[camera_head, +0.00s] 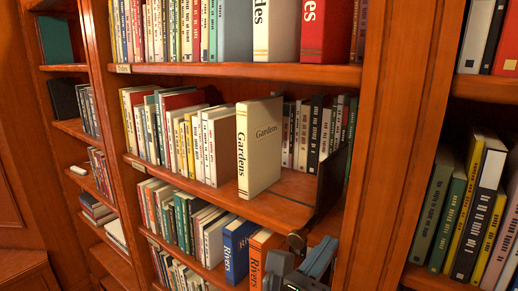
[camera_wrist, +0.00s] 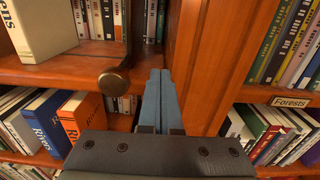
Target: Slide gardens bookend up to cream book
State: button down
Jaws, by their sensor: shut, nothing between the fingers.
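The cream book (camera_head: 258,152), lettered Gardens, stands upright at the right end of the row on the middle shelf. The bookend (camera_head: 331,180) is a thin dark upright plate to the right of the book, with bare shelf between them. A round bronze knob (camera_head: 296,243) sits at its front, below the shelf edge in the picture. In the wrist view the cream book (camera_wrist: 45,28) is at upper left and the knob (camera_wrist: 113,83) is left of my fingers. My gripper (camera_wrist: 160,74) is shut and empty, right of the knob; it also shows at the bottom of the head view (camera_head: 322,260).
A wooden upright (camera_head: 395,130) stands just right of the bookend. More books (camera_head: 305,130) stand behind the bare shelf. Below are a blue Rivers book (camera_head: 238,245) and an orange one (camera_head: 262,258). A Forests label (camera_wrist: 290,102) marks the right bay.

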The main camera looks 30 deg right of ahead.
jog(key=w+a+b, duration=0.1)
jog(key=w+a, duration=0.2)
jog(key=w, duration=0.4)
jog(key=w+a+b, duration=0.1)
jog(key=w+a, duration=0.2)
jog(key=w, duration=0.5)
jog(key=w+a+b, duration=0.1)
jog(key=w+a, duration=0.2)
jog(key=w, duration=0.4)
jog(key=shift+w+a, duration=0.2)
dwell(4.8)
jog(key=shift+r, duration=0.1)
jog(key=shift+s+d+p, duration=0.3)
jog(key=shift+s+p, duration=0.3)
jog(key=shift+p, duration=0.25)
jog(key=shift+s+d+p, duration=0.25)
jog(key=shift+s+p, duration=0.4)
jog(key=shift+p, duration=0.2)
jog(key=shift+s+d+p, duration=0.3)
jog(key=shift+s+p, duration=0.3)
jog(key=shift+p, duration=0.25)
